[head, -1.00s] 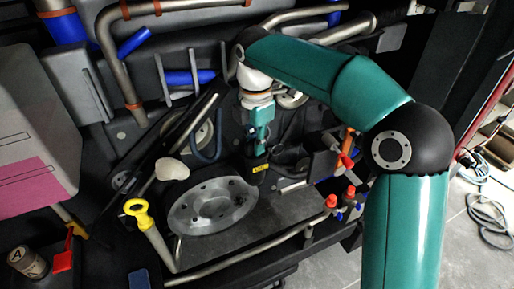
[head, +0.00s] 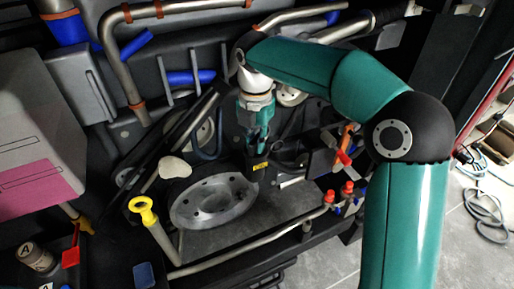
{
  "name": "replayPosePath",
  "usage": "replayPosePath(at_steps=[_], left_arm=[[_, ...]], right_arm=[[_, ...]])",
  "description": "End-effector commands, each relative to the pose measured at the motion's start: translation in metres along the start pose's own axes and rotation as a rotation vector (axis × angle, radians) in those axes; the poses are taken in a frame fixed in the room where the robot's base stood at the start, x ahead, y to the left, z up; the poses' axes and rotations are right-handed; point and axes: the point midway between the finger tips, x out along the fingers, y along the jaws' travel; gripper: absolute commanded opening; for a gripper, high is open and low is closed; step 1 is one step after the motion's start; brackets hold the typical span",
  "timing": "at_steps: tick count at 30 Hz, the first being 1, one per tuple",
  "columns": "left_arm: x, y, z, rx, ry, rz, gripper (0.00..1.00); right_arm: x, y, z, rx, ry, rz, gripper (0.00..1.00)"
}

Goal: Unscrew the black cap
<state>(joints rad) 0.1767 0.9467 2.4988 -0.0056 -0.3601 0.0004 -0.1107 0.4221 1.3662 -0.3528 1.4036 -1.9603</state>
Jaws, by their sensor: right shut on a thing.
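My right gripper (head: 259,150) comes down from the upper right, fingers pointing down, and is shut on a dark piece. That piece, taken as the black cap (head: 257,174), is at the fingertips, with a small yellow label beside it. It stands behind the round grey flange and looks upright. The fingers and the dark surroundings hide much of its outline, so its thread and seat cannot be made out. My left gripper is not in view.
A grey bolted flange (head: 213,201) lies in front of the gripper. A yellow ring-handled dipstick (head: 143,206) stands at left. Red-capped valves (head: 347,188) and a metal pipe (head: 235,262) are at the front right. A can marked A (head: 35,256) stands lower left.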

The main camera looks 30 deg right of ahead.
Motion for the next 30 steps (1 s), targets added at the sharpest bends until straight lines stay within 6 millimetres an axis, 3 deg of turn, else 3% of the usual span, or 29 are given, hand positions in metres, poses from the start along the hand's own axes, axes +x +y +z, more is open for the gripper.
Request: replayPosePath(at_steps=[15, 30], left_arm=[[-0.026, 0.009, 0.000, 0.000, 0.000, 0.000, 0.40], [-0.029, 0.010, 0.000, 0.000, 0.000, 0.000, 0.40]], right_arm=[[-0.003, 0.000, 0.000, -0.382, 0.002, -0.001, 0.00], [-0.004, 0.000, 0.001, -0.455, -0.003, 0.002, 0.00]])
